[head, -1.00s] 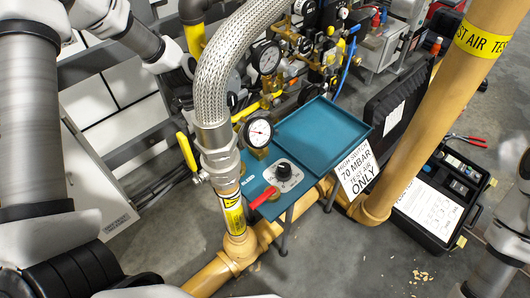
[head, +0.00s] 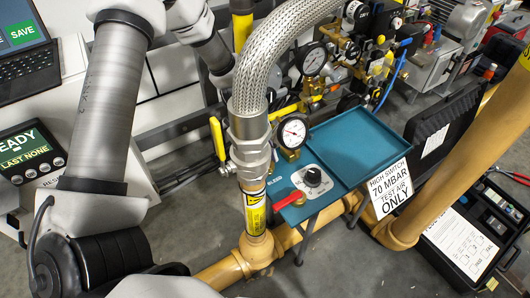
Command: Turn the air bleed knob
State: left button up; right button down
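The air bleed knob (head: 312,176) is a black knob on a pale round dial plate, on a teal panel (head: 283,183) marked BLEED. A red lever (head: 288,200) sits just in front of it. No gripper touches the knob. My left arm comes in from the left and reaches behind the braided metal hose, where its end is hidden; I cannot make out the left gripper's fingers. My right gripper is not in view.
The braided hose (head: 256,75) rises left of the knob. A pressure gauge (head: 293,132) stands just behind it. A yellow lever valve (head: 217,140) is beside the hose. A teal tray (head: 358,145) and a sign (head: 389,188) are to the right.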

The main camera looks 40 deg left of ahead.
pick_arm(q)
jog(key=c, duration=0.5)
jog(key=shift+c, duration=0.2)
jog(key=shift+n, duration=0.3)
jog(key=n+t, duration=0.1)
jog(key=n, duration=0.2)
jog(key=shift+s+n+t+b, duration=0.25)
jog(key=shift+n+t+b, duration=0.05)
jog(key=shift+t+b, duration=0.1)
jog(key=shift+s+d+n+t+y, duration=0.1)
jog(key=shift+n+t+y, duration=0.25)
jog(key=shift+n, duration=0.8)
jog(key=shift+s+n+t+y, duration=0.15)
jog(key=shift+n+t, duration=0.3)
jog(key=shift+n, duration=0.7)
jog(key=o, duration=1.2)
jog(key=shift+c, duration=0.2)
